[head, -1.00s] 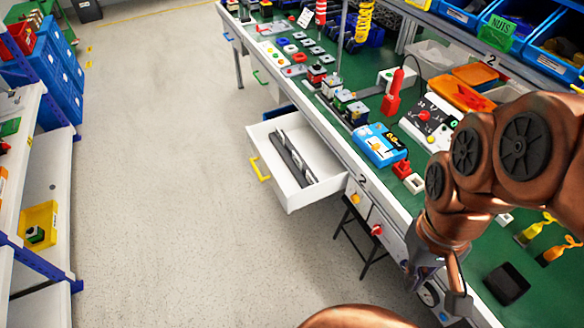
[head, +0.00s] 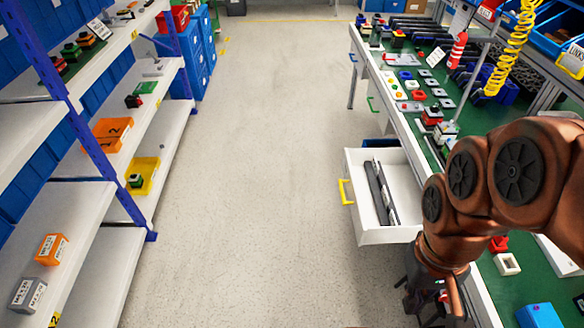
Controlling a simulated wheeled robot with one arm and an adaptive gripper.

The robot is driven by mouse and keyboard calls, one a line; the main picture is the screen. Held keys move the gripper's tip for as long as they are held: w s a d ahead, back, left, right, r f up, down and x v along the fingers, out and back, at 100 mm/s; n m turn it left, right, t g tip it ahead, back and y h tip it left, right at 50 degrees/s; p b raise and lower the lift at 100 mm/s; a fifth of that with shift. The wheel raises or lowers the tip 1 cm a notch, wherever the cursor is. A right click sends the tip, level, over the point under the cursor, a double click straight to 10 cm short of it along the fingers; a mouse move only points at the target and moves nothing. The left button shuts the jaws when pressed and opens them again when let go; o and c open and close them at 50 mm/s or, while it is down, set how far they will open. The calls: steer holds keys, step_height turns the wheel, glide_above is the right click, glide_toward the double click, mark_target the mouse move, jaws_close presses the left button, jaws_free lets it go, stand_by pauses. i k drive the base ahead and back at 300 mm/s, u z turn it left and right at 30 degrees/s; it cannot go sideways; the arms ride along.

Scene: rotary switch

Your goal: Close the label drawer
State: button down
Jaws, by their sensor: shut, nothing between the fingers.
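A white drawer (head: 385,236) with a yellow handle (head: 346,192) stands pulled out from the front of the workbench. Long dark and grey strips (head: 380,192) lie inside it. I cannot read a label on the drawer. My gripper (head: 422,308) points down at the lower right of the head view, below and nearer than the drawer, apart from its front. It is shut and empty, and its fingertips are small and partly dark against the bench.
The green-topped workbench (head: 520,290) runs along the right with switches and parts on it. Blue-framed shelves (head: 75,290) with bins stand on the left. The grey floor (head: 250,200) between them is clear.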

mark_target(371, 225)
steer(key=u, duration=0.95)
steer(key=i, duration=0.95)
steer(key=u, duration=0.8)
